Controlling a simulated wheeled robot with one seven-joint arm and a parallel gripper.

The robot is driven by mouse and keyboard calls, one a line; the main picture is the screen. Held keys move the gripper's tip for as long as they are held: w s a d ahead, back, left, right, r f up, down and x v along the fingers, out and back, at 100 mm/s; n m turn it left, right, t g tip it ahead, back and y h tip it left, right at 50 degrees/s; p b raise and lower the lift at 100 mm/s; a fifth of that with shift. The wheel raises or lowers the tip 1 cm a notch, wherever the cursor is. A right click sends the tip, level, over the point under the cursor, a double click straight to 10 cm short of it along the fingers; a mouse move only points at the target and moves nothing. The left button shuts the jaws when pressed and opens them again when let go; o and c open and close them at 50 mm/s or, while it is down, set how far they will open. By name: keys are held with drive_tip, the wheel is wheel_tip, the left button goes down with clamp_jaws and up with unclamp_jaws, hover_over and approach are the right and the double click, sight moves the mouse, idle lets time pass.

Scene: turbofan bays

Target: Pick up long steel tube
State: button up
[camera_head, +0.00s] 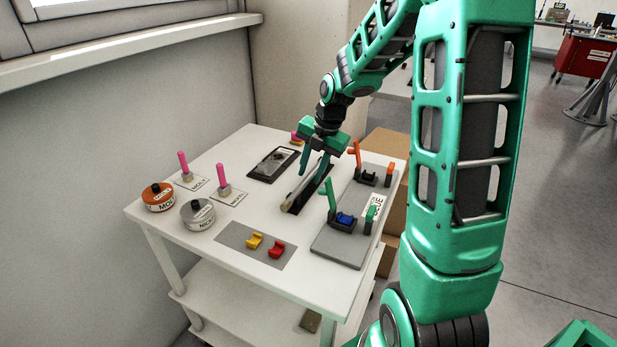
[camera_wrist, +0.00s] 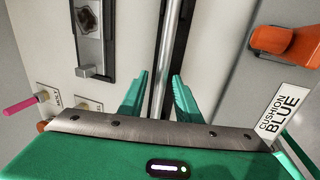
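The long steel tube (camera_wrist: 167,60) is a thin grey rod lying along a black holder (camera_head: 291,208) on the white table. In the head view the tube (camera_head: 298,190) shows partly, beneath my gripper. My gripper (camera_head: 318,168) is above the tube, pointing down. In the wrist view my gripper's two green fingers (camera_wrist: 157,85) are apart, one on each side of the tube, with gaps between each finger and it. The gripper is open and holds nothing. How far the fingertips are above the tabletop is hard to tell.
The white table (camera_head: 170,221) also holds a dark tray (camera_head: 273,165) left of the tube, a grey board (camera_head: 335,247) with clamps at right, and orange (camera_head: 158,198) and grey tins (camera_head: 197,214). Yellow (camera_head: 254,241) and red cushions (camera_head: 277,250) lie on a grey mat in front.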

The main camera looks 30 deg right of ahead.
sight(311, 175)
clamp_jaws()
drive_tip(key=shift+r, duration=0.15)
wheel_tip(311, 175, up, 18)
idle(0.4)
